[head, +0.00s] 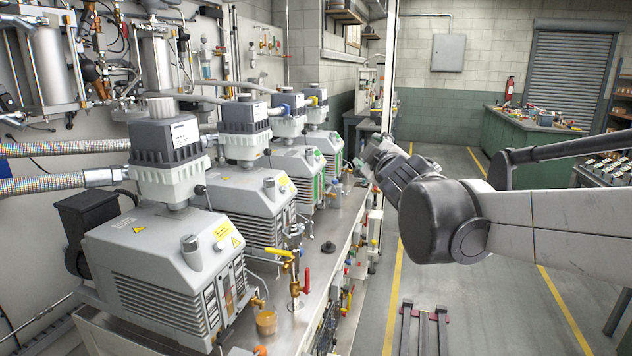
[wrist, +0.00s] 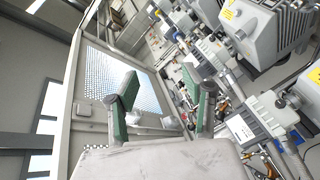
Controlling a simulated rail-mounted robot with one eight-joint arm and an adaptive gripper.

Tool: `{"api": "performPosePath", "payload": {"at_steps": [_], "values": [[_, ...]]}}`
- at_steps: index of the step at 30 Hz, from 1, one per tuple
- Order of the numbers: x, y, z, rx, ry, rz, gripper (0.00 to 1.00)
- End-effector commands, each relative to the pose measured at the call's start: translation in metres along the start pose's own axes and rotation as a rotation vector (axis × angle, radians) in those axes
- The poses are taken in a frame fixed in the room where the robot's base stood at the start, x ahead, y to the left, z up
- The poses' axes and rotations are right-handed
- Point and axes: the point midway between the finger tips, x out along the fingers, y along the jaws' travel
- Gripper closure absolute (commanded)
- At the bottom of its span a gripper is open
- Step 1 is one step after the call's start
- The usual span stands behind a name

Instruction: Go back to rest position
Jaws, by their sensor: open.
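My arm reaches in from the right in the head view and ends in my gripper (head: 372,155), which hangs in the air by the right edge of the pump bench. It lies beyond the nearest pump and is partly hidden by my own wrist. In the wrist view my gripper (wrist: 162,82) shows two green-padded fingers spread apart, with nothing between them. It is open and empty, apart from the pumps.
Several grey vacuum pumps, the nearest (head: 165,255) largest, stand on a metal bench (head: 335,235) with valves and hoses. A cup of amber liquid (head: 266,322) is near the front. A green workbench (head: 535,145) stands behind my arm. The aisle floor between is mostly clear.

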Motion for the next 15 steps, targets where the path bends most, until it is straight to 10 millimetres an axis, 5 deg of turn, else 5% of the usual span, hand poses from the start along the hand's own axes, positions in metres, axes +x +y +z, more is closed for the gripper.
{"api": "performPosePath", "payload": {"at_steps": [8,15], "values": [[-0.104,-0.018,0.09,0.312,-0.32,-0.063,0.55],[-0.203,-0.072,0.151,0.578,-0.578,-0.157,0.55]]}}
